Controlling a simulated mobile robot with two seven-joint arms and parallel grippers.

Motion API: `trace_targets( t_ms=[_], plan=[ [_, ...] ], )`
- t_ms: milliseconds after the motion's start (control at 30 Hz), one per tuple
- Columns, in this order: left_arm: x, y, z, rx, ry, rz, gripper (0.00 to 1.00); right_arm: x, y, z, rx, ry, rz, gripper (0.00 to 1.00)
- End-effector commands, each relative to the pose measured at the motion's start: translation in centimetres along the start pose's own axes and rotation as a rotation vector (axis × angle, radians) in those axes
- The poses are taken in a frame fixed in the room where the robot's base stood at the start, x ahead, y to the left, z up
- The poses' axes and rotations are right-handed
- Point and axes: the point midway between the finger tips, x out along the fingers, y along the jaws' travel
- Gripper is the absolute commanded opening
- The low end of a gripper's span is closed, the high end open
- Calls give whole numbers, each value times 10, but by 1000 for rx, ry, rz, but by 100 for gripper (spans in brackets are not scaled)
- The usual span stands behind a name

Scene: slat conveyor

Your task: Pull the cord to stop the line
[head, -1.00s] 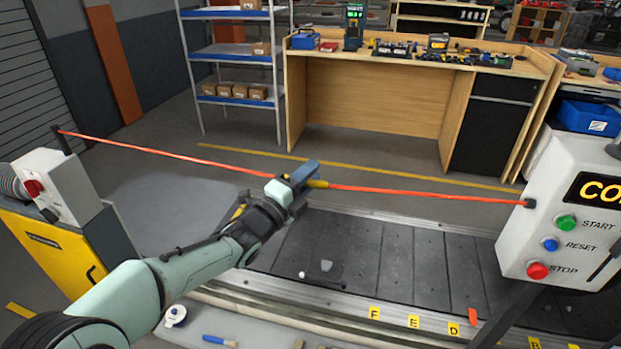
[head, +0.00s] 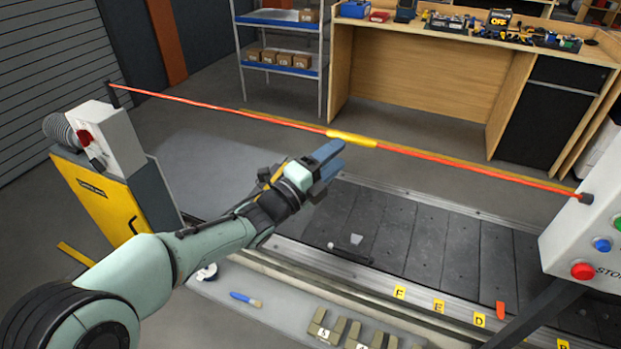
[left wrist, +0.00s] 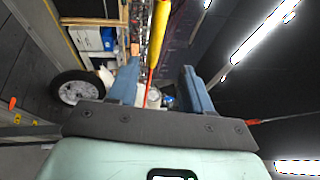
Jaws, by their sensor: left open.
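The red cord (head: 230,112) runs from the box post at the left to the control box at the right. A yellow sleeve (head: 352,139) sits around its middle. My left gripper (head: 328,165) is open and empty, just below and left of the sleeve in the head view, apart from it. In the left wrist view the yellow sleeve (left wrist: 158,28) and cord show beyond and between the blue fingers (left wrist: 158,82). My right gripper is not in view.
The grey slat conveyor (head: 420,245) lies below the cord. The control box (head: 590,240) with red and blue buttons stands at right. A yellow-sided cabinet (head: 100,200) stands at left. A wooden bench (head: 420,85) stands behind. A brush (head: 245,299) lies in front.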

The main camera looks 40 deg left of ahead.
Motion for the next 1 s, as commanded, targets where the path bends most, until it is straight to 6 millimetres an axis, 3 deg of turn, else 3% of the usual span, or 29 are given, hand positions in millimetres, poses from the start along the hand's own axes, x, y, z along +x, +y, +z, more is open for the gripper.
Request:
trace_targets(
  t_ms=[200, 400, 1000],
  plan=[
    [-49, 0, 0, 1, -2, 0, 50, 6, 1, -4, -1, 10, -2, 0],
    [-73, 0, 0, 0, -1, 0, 50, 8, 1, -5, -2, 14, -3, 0],
    [-79, 0, 0, 0, 1, 1, 50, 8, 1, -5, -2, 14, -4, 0]
  ],
)
